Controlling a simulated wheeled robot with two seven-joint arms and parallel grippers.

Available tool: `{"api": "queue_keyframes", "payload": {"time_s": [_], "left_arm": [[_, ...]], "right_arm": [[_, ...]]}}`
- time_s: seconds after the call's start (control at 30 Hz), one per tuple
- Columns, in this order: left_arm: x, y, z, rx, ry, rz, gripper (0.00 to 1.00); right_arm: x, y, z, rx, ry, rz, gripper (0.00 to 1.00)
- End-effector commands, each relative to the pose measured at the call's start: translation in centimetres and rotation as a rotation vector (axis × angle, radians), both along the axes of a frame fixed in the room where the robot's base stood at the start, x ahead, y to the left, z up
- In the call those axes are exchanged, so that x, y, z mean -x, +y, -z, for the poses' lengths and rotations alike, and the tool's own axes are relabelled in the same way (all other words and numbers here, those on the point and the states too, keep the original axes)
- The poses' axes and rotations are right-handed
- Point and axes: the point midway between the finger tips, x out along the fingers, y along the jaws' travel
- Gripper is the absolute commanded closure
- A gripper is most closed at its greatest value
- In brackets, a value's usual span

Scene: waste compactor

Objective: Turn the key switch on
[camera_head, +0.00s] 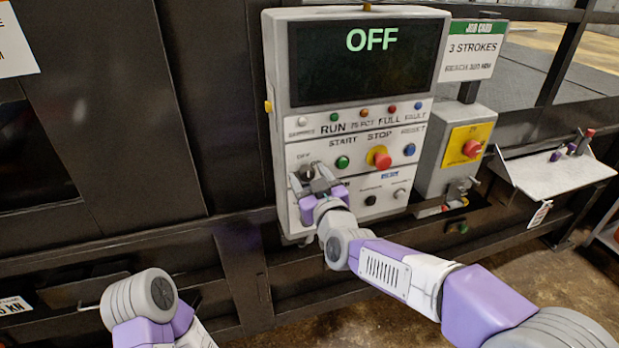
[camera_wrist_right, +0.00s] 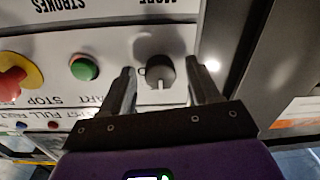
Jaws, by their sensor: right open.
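The key switch (camera_wrist_right: 158,72) shows in the right wrist view as a round dark knob with a pale pointer, on the white panel. My right gripper (camera_wrist_right: 161,88) is open, with one finger on each side of the knob. I cannot tell whether the fingers touch it. In the head view my right gripper (camera_head: 316,178) is at the lower left of the control panel (camera_head: 380,165) and partly hides the switch. The display (camera_head: 366,62) reads OFF in green. My left arm shows at the lower left, but its gripper is not visible.
A green START button (camera_head: 342,162) and a red STOP button (camera_head: 382,160) on a yellow ring sit right of my right gripper. A blue button (camera_head: 409,150) is farther right. A grey box with a red knob (camera_head: 471,148) stands beside the panel.

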Motion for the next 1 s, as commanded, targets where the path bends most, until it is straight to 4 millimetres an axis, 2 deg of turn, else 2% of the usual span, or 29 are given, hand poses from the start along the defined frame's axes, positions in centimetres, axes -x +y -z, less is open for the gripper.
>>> {"api": "queue_keyframes", "payload": {"time_s": [0.2,0.57,0.77,1.0], "left_arm": [[0.0,0.0,0.0,0.0,0.0,0.0,0.0],[0.0,0.0,0.0,0.0,0.0,0.0,0.0],[0.0,0.0,0.2,0.0,0.0,0.0,0.0],[0.0,0.0,1.5,0.0,0.0,0.0,0.0]], "right_arm": [[0.0,0.0,0.0,0.0,0.001,0.0,0.4],[0.0,0.0,0.1,0.0,0.001,0.0,0.95],[0.0,0.0,0.1,-0.012,0.004,0.0,0.95],[0.0,0.0,0.3,-0.102,0.034,0.001,0.95]]}}
